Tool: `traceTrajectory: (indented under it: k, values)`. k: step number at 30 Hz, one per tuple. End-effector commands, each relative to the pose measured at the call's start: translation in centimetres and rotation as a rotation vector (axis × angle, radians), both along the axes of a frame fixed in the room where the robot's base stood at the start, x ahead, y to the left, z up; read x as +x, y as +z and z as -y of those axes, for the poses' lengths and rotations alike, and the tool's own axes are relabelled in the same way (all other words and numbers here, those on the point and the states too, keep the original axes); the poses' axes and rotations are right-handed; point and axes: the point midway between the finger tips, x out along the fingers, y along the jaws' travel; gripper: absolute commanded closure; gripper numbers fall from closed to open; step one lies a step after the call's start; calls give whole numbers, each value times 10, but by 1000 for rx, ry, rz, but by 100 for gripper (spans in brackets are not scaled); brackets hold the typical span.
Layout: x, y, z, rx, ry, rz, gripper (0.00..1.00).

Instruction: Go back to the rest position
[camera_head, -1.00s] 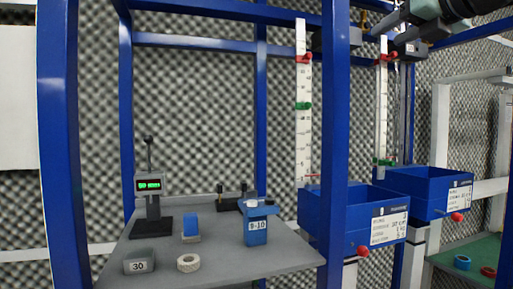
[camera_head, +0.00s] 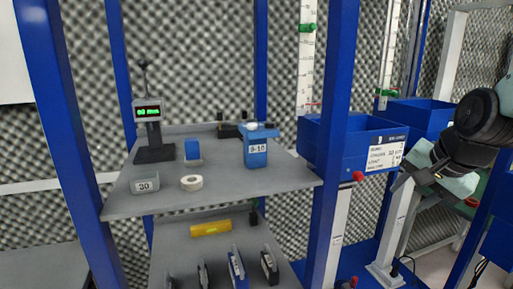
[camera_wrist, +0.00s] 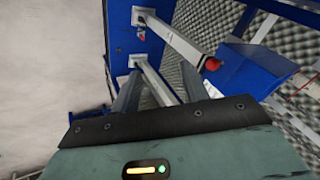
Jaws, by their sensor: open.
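My gripper (camera_head: 408,180) shows at the right of the head view, in front of the blue boxes and posts, with its fingers pointing left. It is open and empty. In the wrist view its two fingers (camera_wrist: 158,85) stand apart with a white post showing between them. No object is held. Part of my arm enters from the right edge of the head view.
A blue labelled box (camera_head: 345,160) with a red knob (camera_head: 358,176) is near my gripper.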

Motion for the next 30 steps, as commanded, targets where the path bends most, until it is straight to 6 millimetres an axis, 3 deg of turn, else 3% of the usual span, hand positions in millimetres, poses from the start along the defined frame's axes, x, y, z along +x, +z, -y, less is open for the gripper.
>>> traceTrajectory:
  k: [1, 3, 11, 17, 21, 25, 30]
  values:
    - [-16, -22, 2, -73, 109, -49, 56]
    - [-35, -46, 6, -163, 261, -101, 56]
    - [-99, -106, 15, -374, 755, -256, 56]
    - [-127, -98, -64, -380, 1017, -266, 56]
    - [-165, -92, -117, -387, 1213, -286, 56]
    - [-204, -87, -151, -402, 1374, -309, 56]
    - [-230, -84, -168, -416, 1472, -328, 56]
